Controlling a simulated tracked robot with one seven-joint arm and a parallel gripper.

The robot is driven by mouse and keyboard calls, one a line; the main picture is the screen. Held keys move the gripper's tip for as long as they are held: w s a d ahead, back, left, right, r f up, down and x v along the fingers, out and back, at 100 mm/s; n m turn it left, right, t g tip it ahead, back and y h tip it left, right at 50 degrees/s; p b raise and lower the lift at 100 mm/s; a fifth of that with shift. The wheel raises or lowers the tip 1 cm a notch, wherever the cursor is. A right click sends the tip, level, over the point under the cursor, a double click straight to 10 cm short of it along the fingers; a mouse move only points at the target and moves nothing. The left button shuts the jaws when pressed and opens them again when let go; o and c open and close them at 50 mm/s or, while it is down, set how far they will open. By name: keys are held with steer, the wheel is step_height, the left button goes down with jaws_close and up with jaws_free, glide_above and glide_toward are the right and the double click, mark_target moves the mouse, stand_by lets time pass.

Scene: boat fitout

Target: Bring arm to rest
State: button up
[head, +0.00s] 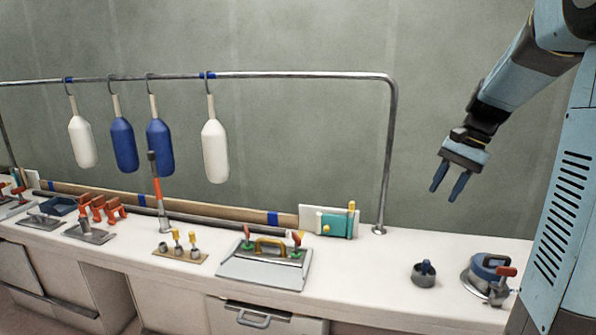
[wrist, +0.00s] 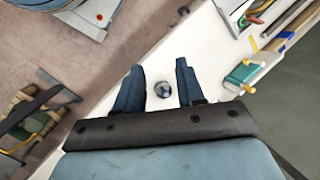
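My gripper (head: 449,178) hangs from my arm at the right of the head view, in the air above the right part of the white bench (head: 385,279). Its two dark blue fingers point down and stand apart, with nothing between them. In the wrist view my gripper (wrist: 162,84) also shows with its fingers spread. A small dark round fitting (wrist: 162,88) appears between the fingertips there, but it is on the bench well below them.
A round fitting (head: 424,274) and a blue-topped device with a red handle (head: 489,276) stand on the bench at right. A metal rail (head: 391,150) carries white and blue fenders (head: 215,150). A hatch panel with yellow handle (head: 262,272) lies mid-bench. Air around my gripper is clear.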

steer(key=s+a+n+t+h, duration=0.2)
steer(key=s+a+n+t, duration=0.1)
steer(key=s, duration=0.7)
steer(key=s+a+r+n+t+h, duration=0.1)
steer(key=s+a+n, duration=0.4)
steer(key=s, duration=0.5)
steer(key=a+t+h, duration=0.1)
steer(key=a+t, duration=0.1)
steer(key=shift+a+n, duration=0.3)
steer(key=shift+a, duration=0.05)
steer(key=shift+r, duration=0.1)
steer(key=shift+o, duration=0.5)
steer(key=shift+s, duration=0.1)
